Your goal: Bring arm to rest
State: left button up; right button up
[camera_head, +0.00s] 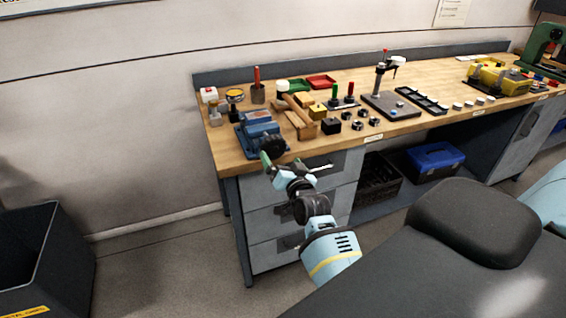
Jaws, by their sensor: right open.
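My right arm is light blue with dark joints and reaches up from the lower middle of the head view. My right gripper (293,167) is open, with nothing seen between its fingers. It is in front of the workbench (228,160), near its front left edge, close to the blue vise (258,128) and over the grey drawer fronts. Whether it touches the bench edge cannot be told. My left gripper is not in view.
The bench top holds a wooden block stand (298,122), a dark plate with a post (392,106), a black rack (422,100) and a yellow machine (498,78). A blue toolbox (435,158) sits on the lower shelf. A dark bin (45,260) stands at left; floor between is clear.

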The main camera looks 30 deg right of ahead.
dwell(0.5)
jog(key=s+a+f+n+g+y, duration=0.25)
jog(key=s+a+f, duration=0.25)
jog(key=s+f, duration=0.4)
jog(key=s+a+f+n+g+y, duration=0.1)
jog(key=s+a+f+n+g, duration=0.1)
jog(key=s+a+f+n, duration=0.45)
jog(key=s+a+f+g+y, duration=0.1)
jog(key=s+a+f, duration=0.2)
jog(key=s, duration=0.7)
jog(key=s+a+f+n+g+y, duration=0.1)
jog(key=s+f, duration=0.4)
jog(key=s, duration=0.5)
jog(key=shift+s+a+g, duration=0.35)
jog(key=shift+a+g, duration=0.4)
jog(key=shift+a, duration=0.35)
jog(key=shift+f, duration=0.1)
